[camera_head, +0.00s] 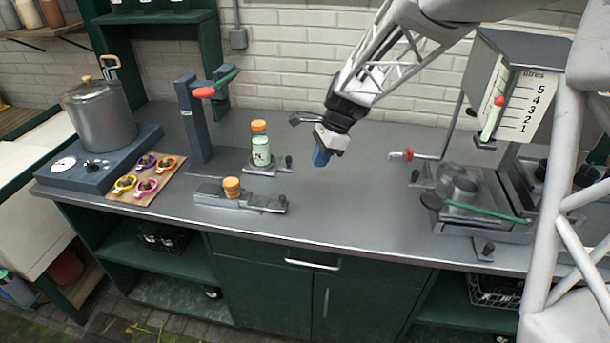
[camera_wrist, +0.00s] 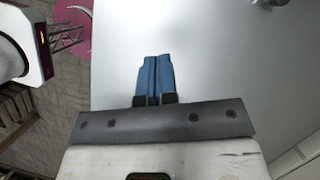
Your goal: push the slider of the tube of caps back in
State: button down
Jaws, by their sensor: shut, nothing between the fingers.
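A low grey fixture (camera_head: 215,194) lies near the front of the counter, left of centre. A short orange stack that looks like caps (camera_head: 232,187) stands on it. A grey bar with a dark knob (camera_head: 281,201) sticks out at its right end and looks like the slider; how far out it is, I cannot tell. My gripper (camera_head: 321,158) is above the counter, to the right of and behind this fixture, pointing down. Its blue fingers are together and empty in the wrist view (camera_wrist: 155,78). The fixture does not show in the wrist view.
A bottle with an orange cap (camera_head: 261,148) stands on a small base behind the fixture. A dark post with a red-tipped lever (camera_head: 194,115) rises at its left. A board of colourful rings (camera_head: 148,178) and a pot (camera_head: 100,115) are further left. The counter right of the fixture is clear.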

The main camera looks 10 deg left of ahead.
send_near(286, 205)
jog(key=d+f, duration=0.1)
jog(key=w+d+f, duration=0.1)
jog(key=f, duration=0.1)
jog(key=shift+d+f, duration=0.25)
jog(key=shift+f, duration=0.05)
jog(key=shift+s+a+f, duration=0.15)
jog(key=shift+s+a, duration=0.15)
jog(key=shift+a, duration=0.3)
jog(key=shift+s+a+f, duration=0.1)
jog(key=shift+s+a, duration=0.15)
jog(key=shift+a, duration=0.35)
jog(key=shift+s+a, duration=0.35)
jog(key=shift+a, duration=0.3)
jog(key=shift+a, duration=0.15)
